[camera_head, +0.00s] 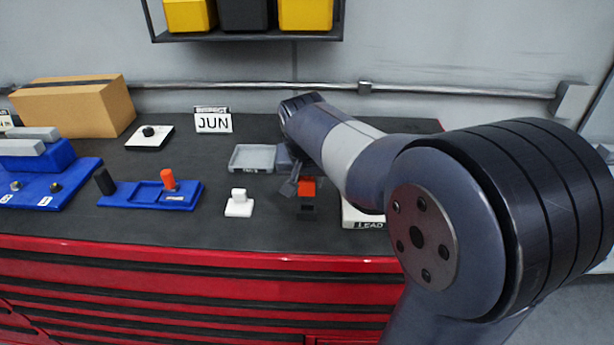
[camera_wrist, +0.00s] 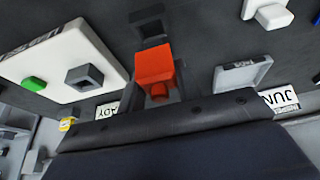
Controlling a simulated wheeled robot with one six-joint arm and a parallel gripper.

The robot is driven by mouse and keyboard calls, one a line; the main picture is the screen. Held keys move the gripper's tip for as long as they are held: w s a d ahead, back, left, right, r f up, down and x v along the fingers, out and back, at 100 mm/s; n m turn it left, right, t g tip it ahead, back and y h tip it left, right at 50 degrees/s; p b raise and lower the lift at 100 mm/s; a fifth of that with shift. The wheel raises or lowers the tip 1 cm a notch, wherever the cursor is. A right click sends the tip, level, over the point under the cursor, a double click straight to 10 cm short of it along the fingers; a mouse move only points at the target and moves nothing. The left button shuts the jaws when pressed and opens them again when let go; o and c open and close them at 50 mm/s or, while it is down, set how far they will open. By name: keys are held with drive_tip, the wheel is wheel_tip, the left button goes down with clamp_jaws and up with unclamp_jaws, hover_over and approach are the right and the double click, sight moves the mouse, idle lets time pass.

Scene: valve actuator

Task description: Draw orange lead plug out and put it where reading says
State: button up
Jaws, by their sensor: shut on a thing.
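My gripper (camera_head: 303,191) is shut on the orange plug (camera_head: 307,186), over the bench right of the small white block. The plug also shows in the wrist view (camera_wrist: 155,66), with dark grey parts around it. I cannot tell whether it is clear of the bench. The white box marked LEAD (camera_head: 362,224) stands just right of my gripper, mostly hidden by my arm. In the wrist view its white top (camera_wrist: 62,58) carries a grey square socket (camera_wrist: 84,76) and a green piece (camera_wrist: 34,84). A card partly reading "ADY" (camera_wrist: 107,110) is partly hidden.
A grey tray (camera_head: 253,158) lies behind my gripper, left of it. A white block (camera_head: 239,206) stands at left. A blue base (camera_head: 140,196) with an orange knob, a JUN card (camera_head: 213,122), a white plate (camera_head: 150,138) and a cardboard box (camera_head: 75,107) are farther left.

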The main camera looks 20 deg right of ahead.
sight(307, 194)
drive_tip(key=shift+f, duration=0.7)
drive_tip(key=shift+f+b, duration=1.25)
drive_tip(key=shift+f, duration=0.2)
idle(0.9)
drive_tip(key=o, duration=1.3)
drive_tip(key=shift+c, duration=0.2)
drive_tip(key=v, duration=1.1)
drive_tip(key=shift+f, duration=0.1)
